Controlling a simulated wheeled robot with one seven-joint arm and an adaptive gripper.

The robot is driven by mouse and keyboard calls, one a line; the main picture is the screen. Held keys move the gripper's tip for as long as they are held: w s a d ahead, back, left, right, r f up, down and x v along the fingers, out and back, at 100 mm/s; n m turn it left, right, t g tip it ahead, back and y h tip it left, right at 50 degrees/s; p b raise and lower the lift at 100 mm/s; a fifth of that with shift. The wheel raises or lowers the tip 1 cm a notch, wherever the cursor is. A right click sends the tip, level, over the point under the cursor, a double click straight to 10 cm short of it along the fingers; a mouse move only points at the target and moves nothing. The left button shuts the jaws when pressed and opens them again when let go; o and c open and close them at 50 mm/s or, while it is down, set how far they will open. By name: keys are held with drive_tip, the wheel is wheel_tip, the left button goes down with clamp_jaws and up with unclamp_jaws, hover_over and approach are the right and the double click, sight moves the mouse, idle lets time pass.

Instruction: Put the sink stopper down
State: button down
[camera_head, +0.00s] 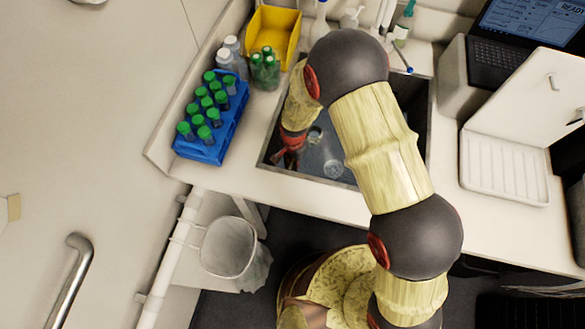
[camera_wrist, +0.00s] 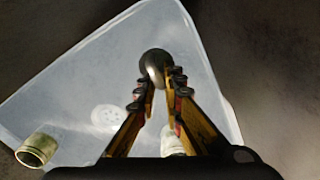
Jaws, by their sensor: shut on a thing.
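The sink stopper (camera_wrist: 153,62) is a dark, rounded, metallic piece between my fingertips in the wrist view. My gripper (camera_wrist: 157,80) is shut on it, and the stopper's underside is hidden. In the head view my gripper (camera_head: 289,158) reaches down into the left part of the sink (camera_head: 343,179); the stopper cannot be made out there. The pale basin floor (camera_wrist: 75,90) lies below the stopper in the wrist view. A round, perforated, drain-like patch (camera_wrist: 108,118) shows left of my fingers, apart from the stopper.
A small open cylindrical vessel (camera_wrist: 37,149) lies at the basin's lower left in the wrist view. A blue rack (camera_head: 207,147) of green-capped tubes, a yellow bin (camera_head: 272,38) and bottles (camera_head: 266,70) stand left of the sink. A white drying tray (camera_head: 507,168) is at right.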

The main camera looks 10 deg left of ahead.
drive_tip(key=shift+f+b, duration=0.35)
drive_tip(key=shift+f, duration=1.55)
drive_tip(key=shift+f, duration=0.1)
drive_tip(key=c, duration=1.9)
unclamp_jaws()
